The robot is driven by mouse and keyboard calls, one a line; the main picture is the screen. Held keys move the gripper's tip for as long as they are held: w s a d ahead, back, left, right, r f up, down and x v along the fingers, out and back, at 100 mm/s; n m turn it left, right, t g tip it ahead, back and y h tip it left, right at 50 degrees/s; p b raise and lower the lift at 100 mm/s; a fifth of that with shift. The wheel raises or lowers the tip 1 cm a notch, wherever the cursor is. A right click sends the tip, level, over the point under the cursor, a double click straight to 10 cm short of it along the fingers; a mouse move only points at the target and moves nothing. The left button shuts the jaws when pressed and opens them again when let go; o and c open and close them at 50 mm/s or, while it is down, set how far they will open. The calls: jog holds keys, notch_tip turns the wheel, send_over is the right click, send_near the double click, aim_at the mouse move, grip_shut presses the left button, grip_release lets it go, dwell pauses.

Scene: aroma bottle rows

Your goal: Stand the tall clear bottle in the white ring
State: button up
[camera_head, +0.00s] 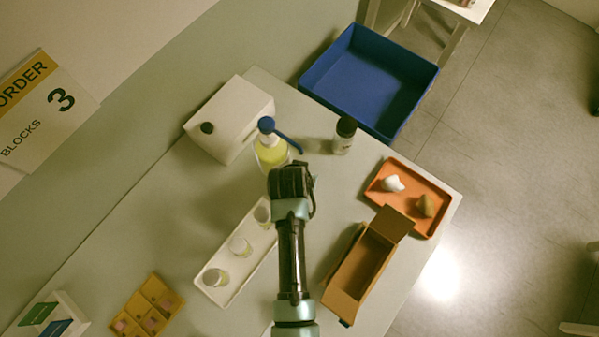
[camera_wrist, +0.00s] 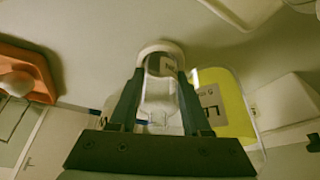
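In the wrist view, the tall clear bottle (camera_wrist: 161,95) stands between the two fingers of my gripper (camera_wrist: 163,75), which look closed against its sides. The white ring (camera_wrist: 160,46) shows as an arc around the far end of the bottle. I cannot tell whether the bottle's base rests inside the ring or just above it. In the head view, my gripper (camera_head: 290,182) points down at the table and hides both the bottle and the ring.
Close beside my gripper stands a yellow-filled bottle with a blue top (camera_head: 270,152), also in the wrist view (camera_wrist: 226,105). Around are a dark-capped bottle (camera_head: 343,136), white box (camera_head: 232,112), white tray with several bottles (camera_head: 228,292), cardboard box (camera_head: 345,297), orange tray (camera_head: 418,175) and blue bin (camera_head: 365,85).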

jog(key=shift+s+r, duration=0.25)
jog(key=shift+r, duration=0.15)
jog(key=v, duration=1.1)
jog(key=shift+r, duration=0.25)
jog(key=shift+w+a, duration=0.1)
jog(key=shift+w, duration=0.05)
